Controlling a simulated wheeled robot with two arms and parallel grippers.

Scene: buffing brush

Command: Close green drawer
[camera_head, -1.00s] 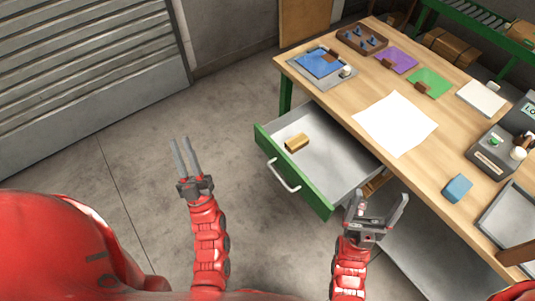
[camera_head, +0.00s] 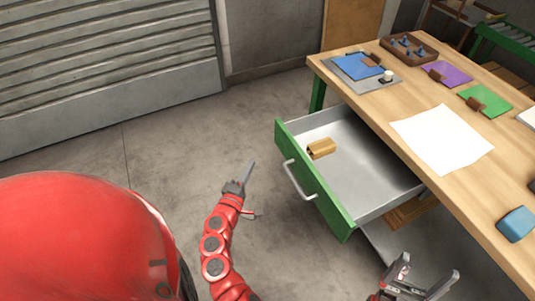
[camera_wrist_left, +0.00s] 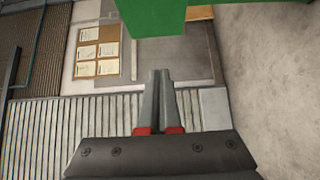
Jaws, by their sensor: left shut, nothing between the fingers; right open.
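The green drawer (camera_head: 317,186) is pulled out from under the wooden table, with its green front and pale handle (camera_head: 299,180) facing my side. My right gripper (camera_head: 422,283) is open and empty at the bottom, below the table's near edge.
The wooden table (camera_head: 490,210) carries a white sheet (camera_head: 441,138), a blue block (camera_head: 516,224), a brown tray (camera_head: 409,50) and coloured panels. A grey shutter (camera_head: 110,65) stands at the left. The floor (camera_head: 190,145) left of the drawer is clear.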

